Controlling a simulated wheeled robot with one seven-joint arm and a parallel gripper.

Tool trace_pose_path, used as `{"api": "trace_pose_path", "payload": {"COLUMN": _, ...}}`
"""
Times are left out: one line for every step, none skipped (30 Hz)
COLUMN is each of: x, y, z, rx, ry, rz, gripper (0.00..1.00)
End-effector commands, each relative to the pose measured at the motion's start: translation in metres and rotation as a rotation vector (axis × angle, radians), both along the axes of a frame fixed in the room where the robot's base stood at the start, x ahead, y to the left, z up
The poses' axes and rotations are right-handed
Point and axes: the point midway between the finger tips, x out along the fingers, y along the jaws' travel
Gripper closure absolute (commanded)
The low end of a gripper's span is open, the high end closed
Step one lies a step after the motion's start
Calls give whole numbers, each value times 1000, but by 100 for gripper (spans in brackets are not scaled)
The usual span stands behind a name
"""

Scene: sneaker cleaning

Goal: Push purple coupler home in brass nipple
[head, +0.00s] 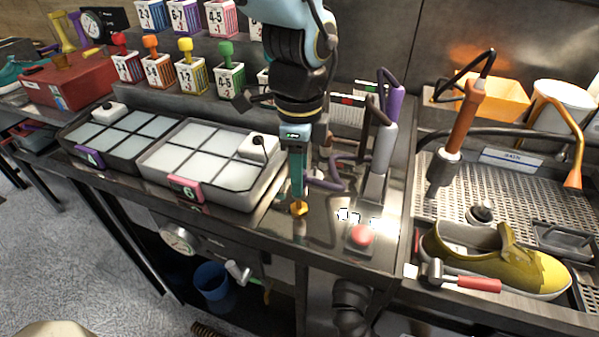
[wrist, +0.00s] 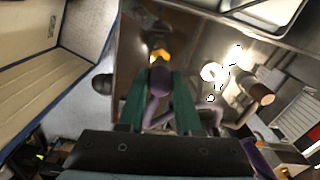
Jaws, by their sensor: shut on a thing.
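My gripper (head: 298,196) points down over the front edge of the steel bench, left of the red button. In the wrist view its two green fingers (wrist: 161,80) are shut on the purple coupler (wrist: 160,76). A purple hose (wrist: 157,108) runs back from the coupler between the fingers; it also shows behind my gripper in the head view (head: 326,184). The brass nipple (head: 299,208) shows just below the fingertips. In the wrist view the nipple (wrist: 158,54) lies right beyond the coupler's tip, roughly in line. I cannot tell how deep the coupler sits on it.
A red button (head: 361,236) stands on the bench to the right. A tray with a pink tag (head: 186,190) lies close on the left. Upright purple-handled and grey tools (head: 384,150) stand behind right. A yellow sneaker (head: 500,258) lies by the sink grate.

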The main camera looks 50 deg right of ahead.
Motion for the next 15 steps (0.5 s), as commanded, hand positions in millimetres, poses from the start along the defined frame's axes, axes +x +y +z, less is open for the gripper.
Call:
{"api": "trace_pose_path", "payload": {"x": 0, "y": 0, "z": 1, "rx": 0, "ry": 0, "rz": 0, "gripper": 100}}
{"api": "trace_pose_path", "payload": {"x": 0, "y": 0, "z": 0, "rx": 0, "ry": 0, "rz": 0, "gripper": 100}}
{"api": "trace_pose_path", "payload": {"x": 0, "y": 0, "z": 0, "rx": 0, "ry": 0, "rz": 0, "gripper": 100}}
{"api": "trace_pose_path", "payload": {"x": 0, "y": 0, "z": 0, "rx": 0, "ry": 0, "rz": 0, "gripper": 100}}
{"api": "trace_pose_path", "payload": {"x": 0, "y": 0, "z": 0, "rx": 0, "ry": 0, "rz": 0, "gripper": 100}}
{"api": "trace_pose_path", "payload": {"x": 0, "y": 0, "z": 0, "rx": 0, "ry": 0, "rz": 0, "gripper": 100}}
{"api": "trace_pose_path", "payload": {"x": 0, "y": 0, "z": 0, "rx": 0, "ry": 0, "rz": 0, "gripper": 100}}
{"api": "trace_pose_path", "payload": {"x": 0, "y": 0, "z": 0, "rx": 0, "ry": 0, "rz": 0, "gripper": 100}}
{"api": "trace_pose_path", "payload": {"x": 0, "y": 0, "z": 0, "rx": 0, "ry": 0, "rz": 0, "gripper": 100}}
{"api": "trace_pose_path", "payload": {"x": 0, "y": 0, "z": -1, "rx": 0, "ry": 0, "rz": 0, "gripper": 100}}
{"api": "trace_pose_path", "payload": {"x": 0, "y": 0, "z": -1, "rx": 0, "ry": 0, "rz": 0, "gripper": 100}}
{"api": "trace_pose_path", "payload": {"x": 0, "y": 0, "z": -2, "rx": 0, "ry": 0, "rz": 0, "gripper": 100}}
{"api": "trace_pose_path", "payload": {"x": 0, "y": 0, "z": -2, "rx": 0, "ry": 0, "rz": 0, "gripper": 100}}
{"api": "trace_pose_path", "payload": {"x": 0, "y": 0, "z": -3, "rx": 0, "ry": 0, "rz": 0, "gripper": 100}}
{"api": "trace_pose_path", "payload": {"x": 0, "y": 0, "z": -4, "rx": 0, "ry": 0, "rz": 0, "gripper": 100}}
